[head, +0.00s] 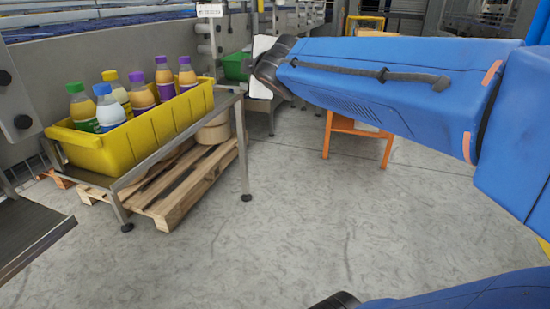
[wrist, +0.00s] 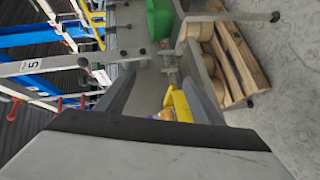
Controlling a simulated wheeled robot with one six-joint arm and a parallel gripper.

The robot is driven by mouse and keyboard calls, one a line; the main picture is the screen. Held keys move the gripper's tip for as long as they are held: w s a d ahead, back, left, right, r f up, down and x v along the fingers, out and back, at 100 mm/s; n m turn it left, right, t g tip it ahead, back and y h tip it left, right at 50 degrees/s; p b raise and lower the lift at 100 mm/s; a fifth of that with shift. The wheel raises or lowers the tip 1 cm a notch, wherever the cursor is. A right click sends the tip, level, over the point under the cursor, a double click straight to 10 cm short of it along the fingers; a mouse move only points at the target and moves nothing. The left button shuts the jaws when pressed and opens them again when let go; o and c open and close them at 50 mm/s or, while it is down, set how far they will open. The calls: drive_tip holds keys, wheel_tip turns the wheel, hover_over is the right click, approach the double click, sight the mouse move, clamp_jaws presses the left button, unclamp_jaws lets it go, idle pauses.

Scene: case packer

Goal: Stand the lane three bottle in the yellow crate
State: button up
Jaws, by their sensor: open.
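The yellow crate (head: 165,128) stands on a metal stand at the left of the head view, with several upright bottles (head: 140,92) in it. Their caps are green, blue, yellow and purple. I cannot tell which, if any, is the lane three bottle. My gripper shows in the wrist view (wrist: 160,92), with its fingers spread and nothing between them. In that view, part of the crate (wrist: 182,104) shows beyond the fingers, its rest hidden by the gripper body. In the head view, the gripper end is right of the crate and apart from it, mostly hidden by my arm.
The metal stand (head: 243,150) has legs out on the floor. A wooden pallet (head: 190,190) lies under it. A green bin (head: 237,66) stands behind, and an orange frame (head: 357,127) stands beyond my arm. The grey floor in the middle is clear.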

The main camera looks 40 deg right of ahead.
drive_tip(key=s+a+f+m+g+y, duration=0.1)
drive_tip(key=s+a+f+m+g, duration=0.2)
drive_tip(key=s+f, duration=0.5)
drive_tip(key=s+a+f+m+g+y, duration=0.1)
drive_tip(key=s+a+f+m+g, duration=0.2)
drive_tip(key=s+f, duration=0.6)
drive_tip(key=s+a+f+m+g+y, duration=0.1)
drive_tip(key=s+a+f+m+g, duration=0.2)
drive_tip(key=s+f+m, duration=0.4)
wheel_tip(320, 180, down, 5)
drive_tip(key=shift+s+a+f+g+y, duration=0.15)
drive_tip(key=shift+s+g+y, duration=0.25)
drive_tip(key=shift+s+g, duration=0.4)
